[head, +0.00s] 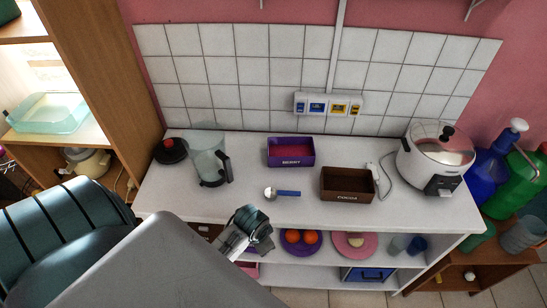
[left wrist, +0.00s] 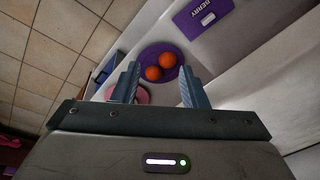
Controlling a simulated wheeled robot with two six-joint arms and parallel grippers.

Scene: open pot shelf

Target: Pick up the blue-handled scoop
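The blue-handled scoop (head: 283,192) lies on the white counter (head: 320,212) in the head view, its round metal bowl to the left and blue handle to the right. It lies between the purple BERRY box (head: 291,152) and the counter's front edge. My left gripper (head: 257,234) is in front of the counter, below and left of the scoop in the picture, apart from it. In the left wrist view its two fingers (left wrist: 160,70) are spread with nothing held between them. The scoop does not show in that view. My right gripper is in neither view.
A brown COCOA box (head: 347,185) stands right of the scoop, a clear jug (head: 208,160) to the left, and a rice cooker (head: 436,158) at the far right. On the shelf below, a purple plate (head: 302,250) holds two oranges. The counter around the scoop is clear.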

